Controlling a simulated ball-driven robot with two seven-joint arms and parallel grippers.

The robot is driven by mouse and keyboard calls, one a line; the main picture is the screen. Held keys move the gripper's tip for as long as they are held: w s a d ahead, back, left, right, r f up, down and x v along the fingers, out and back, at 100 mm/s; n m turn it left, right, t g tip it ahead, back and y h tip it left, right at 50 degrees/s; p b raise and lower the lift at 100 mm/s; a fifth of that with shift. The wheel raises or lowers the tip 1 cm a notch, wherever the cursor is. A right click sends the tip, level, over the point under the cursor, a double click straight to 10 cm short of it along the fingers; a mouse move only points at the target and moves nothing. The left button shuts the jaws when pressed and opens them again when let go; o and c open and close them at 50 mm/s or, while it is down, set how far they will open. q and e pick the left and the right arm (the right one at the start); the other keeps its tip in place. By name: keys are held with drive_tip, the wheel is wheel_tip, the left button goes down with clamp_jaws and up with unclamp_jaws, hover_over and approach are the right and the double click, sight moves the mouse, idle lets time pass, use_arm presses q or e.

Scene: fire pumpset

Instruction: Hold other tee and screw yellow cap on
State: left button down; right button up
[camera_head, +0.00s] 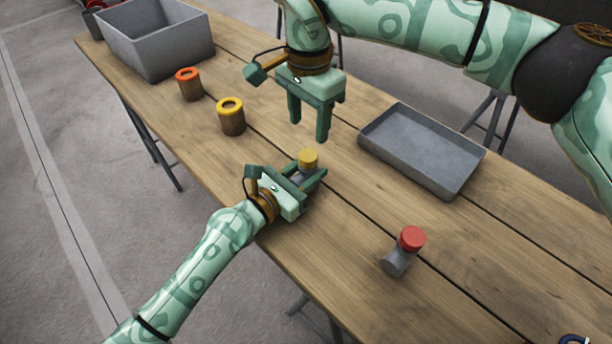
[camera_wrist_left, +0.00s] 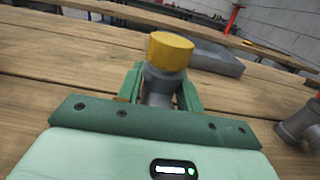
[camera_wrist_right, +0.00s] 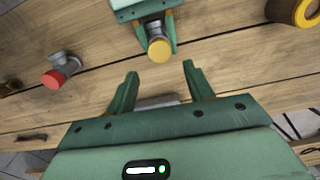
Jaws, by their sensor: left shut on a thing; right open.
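A grey tee (camera_wrist_left: 158,88) stands upright on the table with a yellow cap (camera_head: 308,158) on its top end. The cap also shows in the left wrist view (camera_wrist_left: 170,51) and the right wrist view (camera_wrist_right: 159,50). My left gripper (camera_head: 313,181) is shut on the tee below the cap. My right gripper (camera_head: 308,122) is open and empty, above and a little behind the cap, fingers pointing down. Another grey tee (camera_head: 397,260) with a red cap (camera_head: 411,239) stands at the front right. Whether the yellow cap is threaded tight cannot be told.
A grey tray (camera_head: 372,139) lies right of the grippers. A brown cylinder with a yellow rim (camera_head: 232,122) and one with an orange rim (camera_head: 189,90) stand at left. A grey bin (camera_head: 160,62) is at the far left end. The table between the tees is clear.

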sight(308, 155)
drive_tip(key=n, duration=0.5)
drive_tip(key=shift+f, duration=4.05)
